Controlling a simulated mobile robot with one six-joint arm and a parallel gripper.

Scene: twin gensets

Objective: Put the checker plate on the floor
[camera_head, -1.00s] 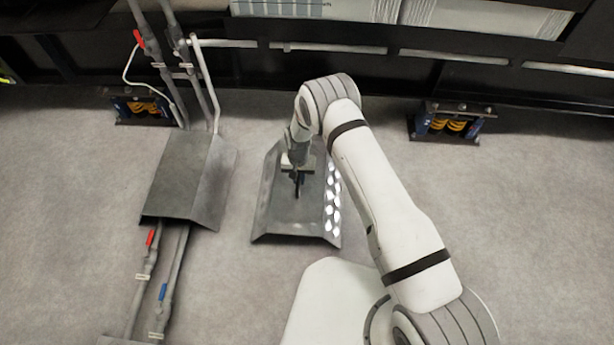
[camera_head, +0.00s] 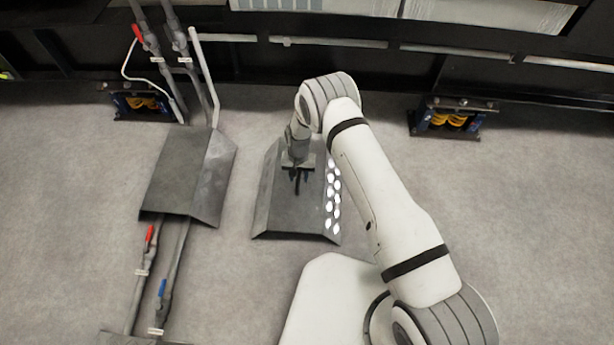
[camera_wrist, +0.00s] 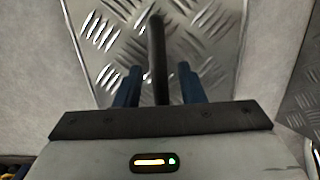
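The checker plate (camera_head: 285,217) is a grey bent sheet with sloping sides. It rests on the floor to the right of the pipes, its right slope catching bright light. In the wrist view its diamond-patterned metal (camera_wrist: 215,35) fills the middle. A dark upright handle (camera_wrist: 157,60) stands on it. My gripper (camera_head: 298,176) is low over the plate with its two fingers apart. In the wrist view the blue fingertips of my gripper (camera_wrist: 159,80) stand on either side of the handle, with gaps showing, so it is open.
Another bent cover plate (camera_head: 178,175) sits over the pipes (camera_head: 168,265) at left, close to the checker plate. Red- and blue-handled valves are on the pipes. Spring mounts (camera_head: 447,120) and a dark frame line the back. The floor (camera_head: 540,220) at right is clear.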

